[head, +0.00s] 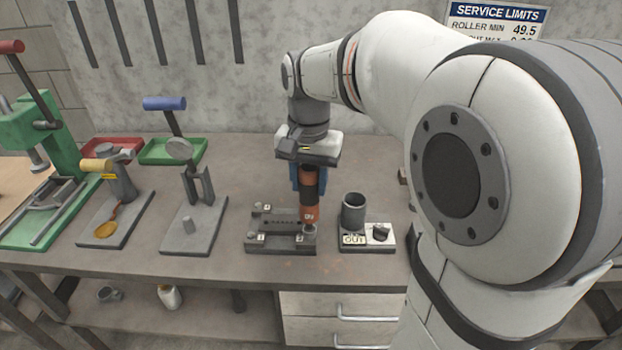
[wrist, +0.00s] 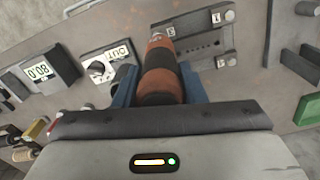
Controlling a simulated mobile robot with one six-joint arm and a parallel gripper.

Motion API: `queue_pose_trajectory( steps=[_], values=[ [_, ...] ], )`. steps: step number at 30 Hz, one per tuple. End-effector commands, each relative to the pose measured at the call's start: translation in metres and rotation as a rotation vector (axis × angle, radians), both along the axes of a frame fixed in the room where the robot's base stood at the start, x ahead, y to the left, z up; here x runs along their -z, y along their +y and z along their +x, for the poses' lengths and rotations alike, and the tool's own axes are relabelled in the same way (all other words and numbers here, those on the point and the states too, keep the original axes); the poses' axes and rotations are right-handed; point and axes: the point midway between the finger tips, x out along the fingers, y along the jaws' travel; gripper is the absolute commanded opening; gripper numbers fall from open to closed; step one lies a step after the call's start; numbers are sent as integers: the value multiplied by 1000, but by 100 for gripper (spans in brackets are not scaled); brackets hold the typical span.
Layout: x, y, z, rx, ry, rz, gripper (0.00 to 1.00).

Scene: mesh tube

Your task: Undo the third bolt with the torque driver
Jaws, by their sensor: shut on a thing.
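My gripper (head: 308,178), with blue fingers, is shut on the torque driver (head: 311,206), which has an orange and black body. The driver points down, its lower end over the right part of the dark grey bolt fixture (head: 275,243). The fixture has small numbered white tags and bolt posts at its corners. In the wrist view the driver (wrist: 160,68) lies between both fingers, its far end beside a tag on the fixture (wrist: 205,42). A bolt post (head: 309,231) shows just below the driver in the head view. I cannot tell whether the tip touches a bolt.
Right of the fixture stand a dark cup (head: 353,213) and a dial plate (head: 381,236) with an OUT sign.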

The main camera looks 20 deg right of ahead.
Motion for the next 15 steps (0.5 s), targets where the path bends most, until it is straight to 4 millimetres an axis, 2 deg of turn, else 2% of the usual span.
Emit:
queue_pose_trajectory(
  steps=[15],
  values=[
    [3, 0, 0, 0, -1, 0, 10]
  ],
)
